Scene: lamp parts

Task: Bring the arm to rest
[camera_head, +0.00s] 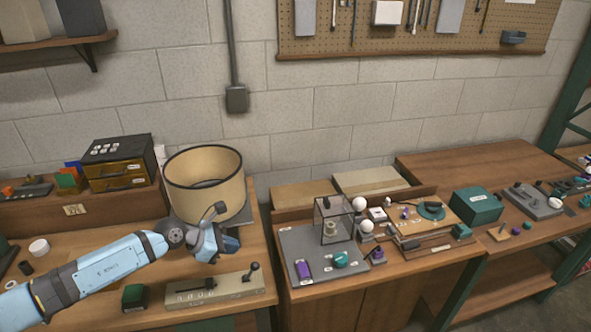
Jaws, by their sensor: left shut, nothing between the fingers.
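My left arm (105,272) is light blue and comes in from the left, low over the left workbench. My left gripper (220,212) is shut and empty. It is in front of the beige drum lampshade (204,185) with dark rims, and overlaps its lower right side in the picture. I cannot tell whether it touches the shade. The shade stands upright at the back right of the left bench. My right gripper is not in view.
A beige block with a small lever (214,291) lies at the bench's front edge, beside a green box (134,297). A drawer box (120,163) stands behind. The centre bench holds a wire-frame box (333,220), white bulbs and small parts. A teal box (477,206) stands right.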

